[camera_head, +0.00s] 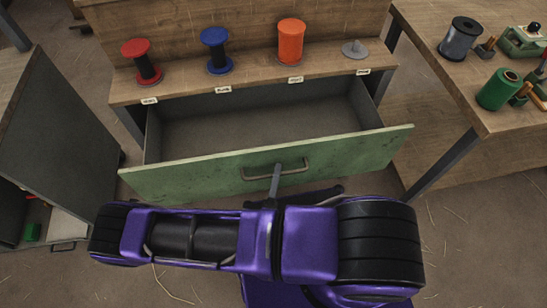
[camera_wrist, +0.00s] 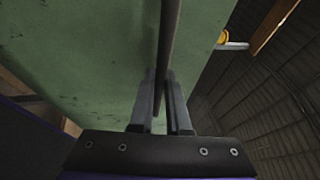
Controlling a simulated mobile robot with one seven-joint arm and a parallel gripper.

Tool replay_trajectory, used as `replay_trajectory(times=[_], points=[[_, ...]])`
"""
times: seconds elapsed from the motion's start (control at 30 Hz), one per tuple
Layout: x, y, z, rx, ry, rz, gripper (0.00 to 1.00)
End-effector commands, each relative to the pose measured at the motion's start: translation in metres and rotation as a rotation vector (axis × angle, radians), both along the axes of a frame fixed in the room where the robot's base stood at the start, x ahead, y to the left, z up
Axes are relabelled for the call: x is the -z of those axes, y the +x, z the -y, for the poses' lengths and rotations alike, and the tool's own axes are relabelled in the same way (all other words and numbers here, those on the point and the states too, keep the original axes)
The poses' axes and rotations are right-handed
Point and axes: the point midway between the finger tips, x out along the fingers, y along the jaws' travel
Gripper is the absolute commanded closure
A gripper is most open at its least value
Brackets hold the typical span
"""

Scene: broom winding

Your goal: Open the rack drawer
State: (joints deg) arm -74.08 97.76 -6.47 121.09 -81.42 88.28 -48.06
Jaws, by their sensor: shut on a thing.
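The rack drawer (camera_head: 200,179) has a worn green front and stands pulled well out of the wooden rack. Its grey inside looks empty. A metal bar handle (camera_head: 297,171) is fixed at the middle of the front. My gripper (camera_head: 276,172) reaches the handle from the near side, with the purple arm hiding most of it. In the wrist view, my gripper's fingers (camera_wrist: 163,100) are closed around the handle bar (camera_wrist: 168,45), beside the green drawer front (camera_wrist: 90,60).
On the rack top (camera_head: 185,89) stand a red spool (camera_head: 143,62), a blue spool (camera_head: 216,50), an orange spool (camera_head: 291,42) and an empty grey holder (camera_head: 355,49). A workbench (camera_head: 470,92) with spools is at right. A dark cabinet (camera_head: 60,130) is at left.

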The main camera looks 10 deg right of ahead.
Motion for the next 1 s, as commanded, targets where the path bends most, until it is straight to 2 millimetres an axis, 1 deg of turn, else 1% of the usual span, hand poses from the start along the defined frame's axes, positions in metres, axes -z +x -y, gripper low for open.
replay_trajectory(times=[0.1,0.2,0.53,0.57,0.6,0.63,0.9,1.0], points=[[0.000,-0.009,-0.001,-0.003,0.001,-0.001,1.00],[0.000,-0.012,-0.001,-0.002,0.001,0.000,1.00],[0.000,-0.012,-0.001,-0.002,0.001,0.002,1.00],[0.000,-0.012,-0.001,-0.002,0.001,0.002,0.82],[0.000,-0.012,-0.001,-0.002,0.001,0.001,0.74],[0.000,-0.012,-0.001,-0.002,0.001,0.001,0.73],[0.000,-0.013,-0.001,-0.001,0.001,0.000,0.73],[0.002,-0.017,-0.003,-0.002,0.001,-0.001,0.73]])
